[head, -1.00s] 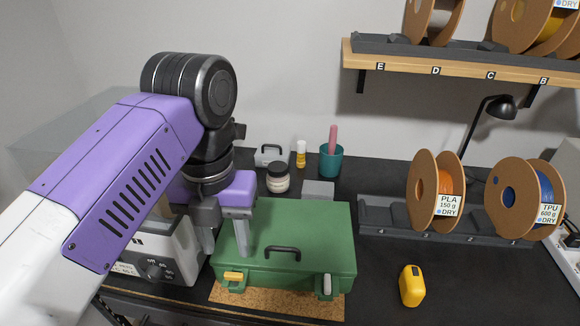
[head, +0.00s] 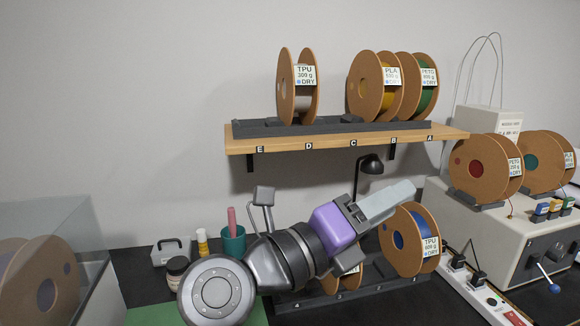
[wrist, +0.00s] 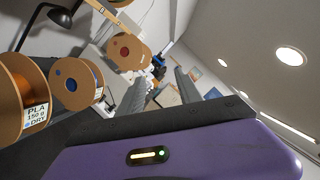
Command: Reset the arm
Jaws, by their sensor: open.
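My arm is raised in the head view, with its purple gripper (head: 398,198) pointing to the upper right, in front of the desk lamp and above the lower spools. In the wrist view the two grey fingers of the gripper (wrist: 161,80) stand apart with nothing between them. The view there is tilted, with the ceiling on the right. The gripper is clear of the spools and the shelf as far as I can see. My arm hides part of the lower spool rack.
A wooden shelf (head: 243,142) with several filament spools is on the wall. A blue-filament spool (head: 405,240) stands right below the gripper. A black lamp (head: 371,165) is behind it.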

